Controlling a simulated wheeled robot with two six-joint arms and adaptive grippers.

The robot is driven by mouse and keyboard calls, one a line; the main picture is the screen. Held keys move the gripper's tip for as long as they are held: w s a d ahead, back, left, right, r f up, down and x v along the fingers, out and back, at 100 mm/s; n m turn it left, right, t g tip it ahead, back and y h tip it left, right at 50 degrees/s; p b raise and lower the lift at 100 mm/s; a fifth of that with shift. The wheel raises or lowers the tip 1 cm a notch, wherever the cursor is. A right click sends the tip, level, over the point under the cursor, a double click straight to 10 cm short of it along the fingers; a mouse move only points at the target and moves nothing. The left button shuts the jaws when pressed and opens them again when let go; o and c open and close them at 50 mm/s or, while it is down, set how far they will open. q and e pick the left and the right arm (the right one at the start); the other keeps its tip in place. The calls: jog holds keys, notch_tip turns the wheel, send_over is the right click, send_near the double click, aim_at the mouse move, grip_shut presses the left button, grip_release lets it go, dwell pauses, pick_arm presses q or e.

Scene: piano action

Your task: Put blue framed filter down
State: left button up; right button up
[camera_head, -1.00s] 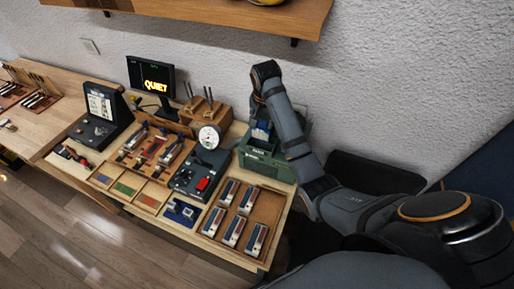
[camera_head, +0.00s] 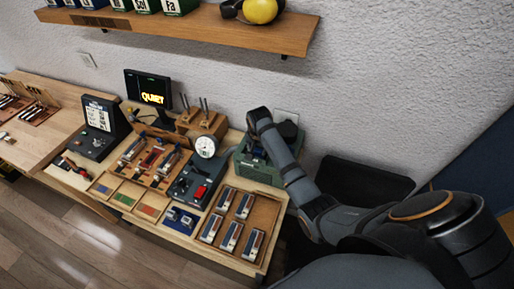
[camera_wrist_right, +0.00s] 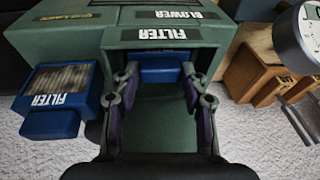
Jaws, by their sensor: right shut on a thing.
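In the right wrist view, my right gripper (camera_wrist_right: 160,78) is shut on a blue piece (camera_wrist_right: 160,66) at the slot of the green blower box (camera_wrist_right: 90,42). Only a blue block of it shows between the fingertips, under the FILTER label, and the rest is hidden. A second filter (camera_wrist_right: 62,85), with a blue frame, grey pleats and a tab marked FILTER, is beside the box on the left. In the head view, my right arm covers part of the green box (camera_head: 258,172), and its fingertips are hidden. My left gripper is out of view.
A tray (camera_head: 274,213) of several small parts is in front of the green box. A gauge (camera_head: 206,146) and a wooden tool block (camera_head: 203,124) are close by. The wall is right behind, and a shelf (camera_head: 200,27) is above.

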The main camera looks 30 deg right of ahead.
jog(key=o, duration=0.8)
jog(key=shift+w+f, duration=0.1)
jog(key=shift+c, duration=0.2)
jog(key=b+v, duration=0.2)
jog(key=v, duration=1)
jog(key=shift+b, duration=0.4)
